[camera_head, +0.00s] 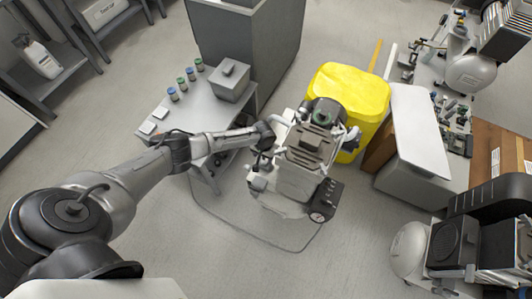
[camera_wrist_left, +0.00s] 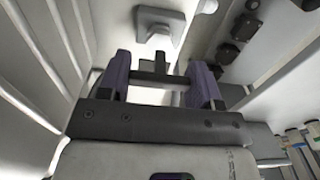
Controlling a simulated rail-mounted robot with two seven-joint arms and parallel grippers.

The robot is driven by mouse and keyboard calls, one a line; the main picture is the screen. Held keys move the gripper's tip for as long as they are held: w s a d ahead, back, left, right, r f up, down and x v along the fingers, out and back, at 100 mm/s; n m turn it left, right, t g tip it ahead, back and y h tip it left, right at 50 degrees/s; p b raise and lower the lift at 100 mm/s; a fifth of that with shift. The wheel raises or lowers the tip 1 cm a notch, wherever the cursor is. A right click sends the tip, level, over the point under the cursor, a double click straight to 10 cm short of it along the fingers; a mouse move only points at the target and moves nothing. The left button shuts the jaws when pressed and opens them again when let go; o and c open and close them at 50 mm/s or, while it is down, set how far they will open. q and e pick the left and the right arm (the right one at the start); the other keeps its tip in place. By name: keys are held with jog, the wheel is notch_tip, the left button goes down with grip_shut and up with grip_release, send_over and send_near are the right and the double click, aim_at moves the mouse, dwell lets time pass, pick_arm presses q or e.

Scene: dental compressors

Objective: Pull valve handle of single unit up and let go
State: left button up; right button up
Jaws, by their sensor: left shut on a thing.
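The single compressor unit (camera_head: 295,180) stands in the middle of the head view, with a gauge and a dark panel at its front right. My left gripper (camera_head: 266,150) reaches its left side from the left. In the left wrist view, my left gripper's two purple-padded fingers (camera_wrist_left: 160,75) close on a dark bar-like valve handle (camera_wrist_left: 158,62) between them. A pale housing lies just beyond the handle. In the head view the handle is too small and covered to make out. My right gripper is not in view.
A yellow bin (camera_head: 350,92) stands behind the unit. A grey table (camera_head: 205,115) with small jars and a grey box is at the left. Another compressor (camera_head: 445,245) stands at the lower right, and a cluttered workbench (camera_head: 425,170) at the right.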

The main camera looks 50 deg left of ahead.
pick_arm(q)
jog(key=shift+w+d+r, duration=0.15)
jog(key=shift+w+r, duration=0.05)
jog(key=shift+r, duration=0.1)
jog(key=o, duration=1.1)
jog(key=shift+o, duration=1)
jog(key=shift+s+f, duration=0.1)
jog(key=shift+s, duration=0.05)
notch_tip(320, 180, up, 14)
jog(key=p, duration=0.6)
jog(key=shift+a, duration=0.2)
jog(key=shift+f, duration=0.1)
